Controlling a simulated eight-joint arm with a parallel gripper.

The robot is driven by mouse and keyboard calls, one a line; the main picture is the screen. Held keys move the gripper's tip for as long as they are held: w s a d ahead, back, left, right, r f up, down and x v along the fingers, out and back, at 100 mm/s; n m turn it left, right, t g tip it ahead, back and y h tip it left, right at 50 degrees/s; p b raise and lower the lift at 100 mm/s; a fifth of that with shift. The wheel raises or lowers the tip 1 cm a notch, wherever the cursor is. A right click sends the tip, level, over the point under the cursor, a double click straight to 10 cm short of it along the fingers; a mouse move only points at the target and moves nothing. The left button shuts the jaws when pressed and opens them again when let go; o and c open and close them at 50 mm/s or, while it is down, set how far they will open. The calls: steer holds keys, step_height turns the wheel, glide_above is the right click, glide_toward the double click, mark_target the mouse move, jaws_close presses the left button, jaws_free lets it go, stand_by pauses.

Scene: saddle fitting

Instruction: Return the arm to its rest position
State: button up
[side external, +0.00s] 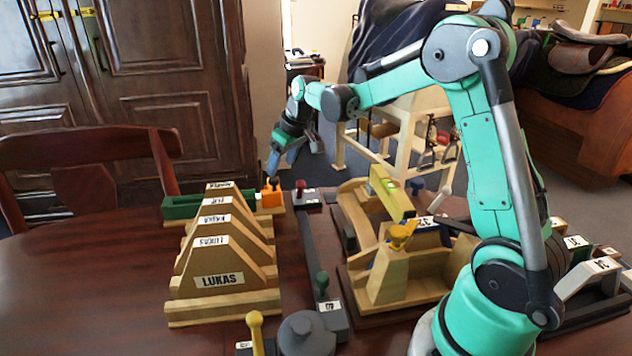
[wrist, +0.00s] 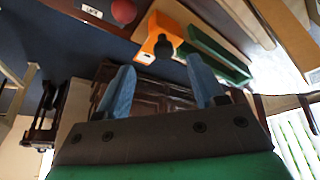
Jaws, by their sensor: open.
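My gripper (side external: 296,158) is raised above the far edge of the table in the side external view, left of the picture's middle. In the wrist view its two blue fingers (wrist: 166,88) stand apart with nothing between them. An orange block with a black knob (side external: 271,192) stands on the table below and left of the gripper; it also shows above the fingers in the wrist view (wrist: 160,36). The gripper is clear of it and of the table.
Wooden stands with name labels, one reading LUKAS (side external: 222,281), fill the table's left middle. A green tray (side external: 190,206) lies behind them. A dark bar with a red knob (side external: 308,196) and wooden fixtures (side external: 388,275) stand to the right. The table's left side (side external: 70,290) is clear.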

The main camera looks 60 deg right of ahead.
steer(key=shift+s+r, duration=0.3)
steer(key=shift+r, duration=0.35)
steer(key=s+a+r+t, duration=0.2)
steer(key=s+a, duration=1.2)
steer(key=s, duration=0.1)
steer(key=shift+t, duration=0.4)
